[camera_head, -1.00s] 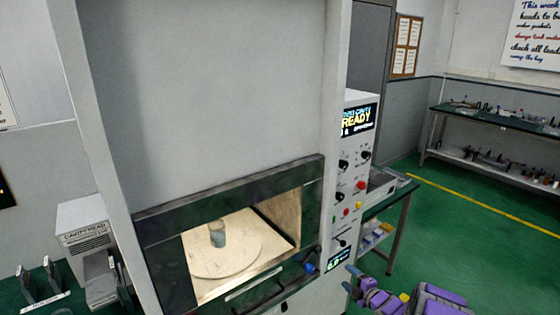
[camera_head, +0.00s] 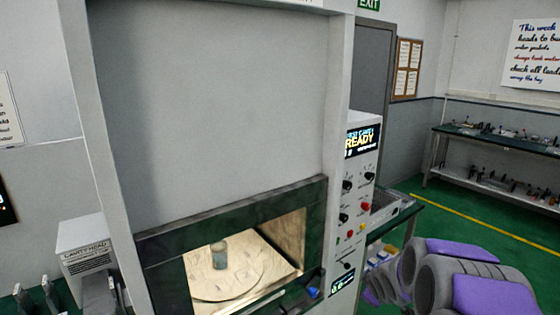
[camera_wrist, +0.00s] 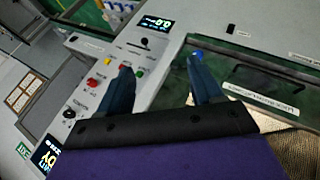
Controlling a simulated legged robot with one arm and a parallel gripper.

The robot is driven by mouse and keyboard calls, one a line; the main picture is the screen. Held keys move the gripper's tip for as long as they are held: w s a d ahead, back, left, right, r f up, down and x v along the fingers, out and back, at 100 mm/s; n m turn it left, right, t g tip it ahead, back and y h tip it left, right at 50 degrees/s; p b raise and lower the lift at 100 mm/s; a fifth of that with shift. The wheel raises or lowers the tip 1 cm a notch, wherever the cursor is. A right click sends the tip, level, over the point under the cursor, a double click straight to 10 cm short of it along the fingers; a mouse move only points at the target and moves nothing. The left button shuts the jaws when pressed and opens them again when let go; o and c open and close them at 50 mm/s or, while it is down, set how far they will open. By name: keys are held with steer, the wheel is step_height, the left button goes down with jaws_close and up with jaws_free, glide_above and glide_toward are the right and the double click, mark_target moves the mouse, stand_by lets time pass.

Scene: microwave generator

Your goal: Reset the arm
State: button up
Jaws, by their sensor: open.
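My gripper (camera_wrist: 162,88) is open and empty in the wrist view. Its two dark fingers point toward the machine's control panel (camera_wrist: 120,65) and the edge of the cavity front. In the head view my purple and grey arm (camera_head: 470,280) is at the lower right, and my gripper is not clearly visible there. The microwave cavity (camera_head: 280,250) is lit, and its front opening shows a round turntable (camera_head: 235,288) with a small grey cylinder (camera_head: 219,254) standing on it.
The control panel (camera_head: 355,205) with knobs and a READY display (camera_head: 360,141) is right of the cavity. A bench (camera_head: 495,140) with tools stands at the back right. Green floor (camera_head: 480,225) lies open between. A box (camera_head: 85,245) stands at the lower left.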

steer(key=s+a+r+m+g, duration=0.2)
steer(key=s+a+m+g, duration=0.1)
steer(key=s, duration=1.2)
steer(key=s+a+r+m+g+y, duration=0.1)
steer(key=s+a, duration=0.4)
steer(key=s, duration=1)
steer(key=s+a+r+m+g, duration=0.4)
steer(key=s+m+g, duration=0.1)
steer(key=s, duration=1)
steer(key=shift+a, duration=0.35)
